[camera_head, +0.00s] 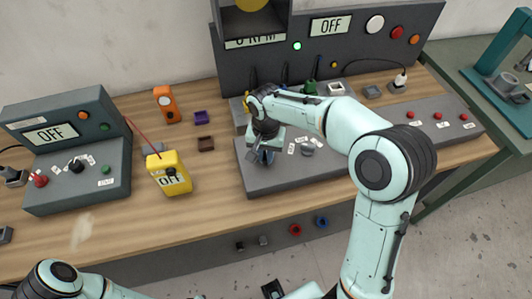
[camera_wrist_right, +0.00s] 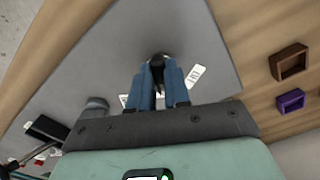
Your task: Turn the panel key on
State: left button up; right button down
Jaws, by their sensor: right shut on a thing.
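The panel key is a small dark knob (camera_wrist_right: 157,60) on the flat grey panel, seen at the fingertips in the right wrist view. The grey panel (camera_head: 300,175) lies on the wooden bench, and its bare surface also fills the middle of the right wrist view (camera_wrist_right: 130,40). My right gripper (camera_head: 263,158) points down at the left end of this panel. Its two blue fingers (camera_wrist_right: 158,78) are shut on the key, which they partly hide. A small white label (camera_wrist_right: 196,75) lies beside the key. My left gripper is out of the picture; only part of that arm shows at bottom left.
A tall dark panel (camera_head: 350,55) with an OFF display stands behind. Small purple (camera_head: 200,117) and brown (camera_head: 205,144) trays lie left of my right gripper.

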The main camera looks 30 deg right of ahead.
jog(key=shift+m, duration=0.5)
jog(key=c, duration=1.1)
grip_release()
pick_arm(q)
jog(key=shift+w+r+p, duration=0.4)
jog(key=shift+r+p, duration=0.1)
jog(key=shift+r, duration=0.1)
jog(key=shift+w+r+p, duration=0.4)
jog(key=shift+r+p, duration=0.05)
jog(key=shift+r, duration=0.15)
pick_arm(e)
notch_tip(320, 180, up, 14)
jog(key=shift+f, duration=0.25)
